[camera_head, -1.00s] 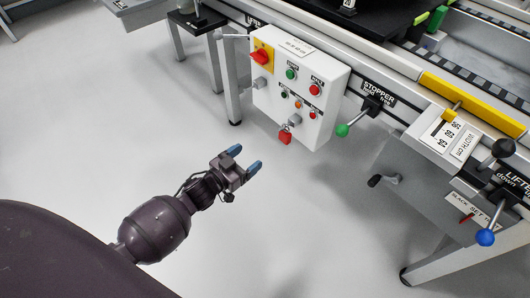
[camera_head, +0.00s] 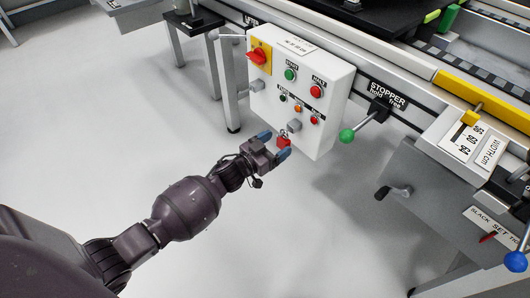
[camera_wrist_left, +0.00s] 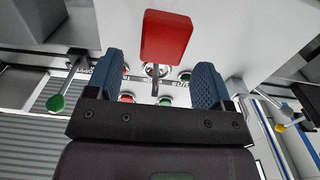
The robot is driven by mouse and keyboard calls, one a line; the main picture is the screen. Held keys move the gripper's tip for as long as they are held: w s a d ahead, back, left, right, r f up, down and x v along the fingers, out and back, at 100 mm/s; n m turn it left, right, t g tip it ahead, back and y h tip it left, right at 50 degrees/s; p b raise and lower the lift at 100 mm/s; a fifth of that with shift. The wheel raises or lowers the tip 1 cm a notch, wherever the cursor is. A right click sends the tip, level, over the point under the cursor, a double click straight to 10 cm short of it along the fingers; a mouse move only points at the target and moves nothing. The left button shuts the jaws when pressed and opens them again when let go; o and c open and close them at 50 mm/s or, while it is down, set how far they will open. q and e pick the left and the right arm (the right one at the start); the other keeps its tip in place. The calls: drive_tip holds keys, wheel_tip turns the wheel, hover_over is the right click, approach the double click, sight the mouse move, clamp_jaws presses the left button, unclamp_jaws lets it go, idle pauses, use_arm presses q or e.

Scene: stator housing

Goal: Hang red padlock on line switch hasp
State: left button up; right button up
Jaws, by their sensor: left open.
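The red padlock (camera_head: 284,141) hangs at the lower front of the white control box, below a small grey block (camera_head: 294,126). It also shows large in the left wrist view (camera_wrist_left: 167,37), with its shackle towards the panel. My left gripper (camera_head: 276,144) is open, its blue fingertips close to the padlock. In the left wrist view the padlock is ahead of the gap between the fingers; contact is not visible. The line switch (camera_head: 259,55) is a red rotary handle on a yellow plate at the box's upper left. A grey piece (camera_head: 256,86) below it may be the hasp.
The white control box (camera_head: 325,72) carries several coloured buttons. A green-knobbed stopper lever (camera_head: 347,135) sticks out to its right. A grey leg (camera_head: 229,80) stands behind the box's left side. The floor (camera_head: 100,120) to the left is clear.

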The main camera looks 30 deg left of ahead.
use_arm(q)
drive_tip(key=shift+x, duration=1.1)
drive_tip(key=shift+w, duration=0.15)
use_arm(e)
drive_tip(key=shift+w+d+r+t, duration=0.1)
drive_tip(key=shift+r+t, duration=0.1)
drive_tip(key=shift+t, duration=0.1)
use_arm(q)
drive_tip(key=c, duration=0.9)
drive_tip(key=shift+c, duration=0.8)
drive_tip(key=shift+r+p, duration=0.35)
drive_tip(key=shift+r, duration=0.3)
use_arm(e)
drive_tip(key=shift+w+r, duration=0.3)
drive_tip(key=shift+r, duration=0.4)
use_arm(q)
drive_tip(key=shift+f, duration=0.1)
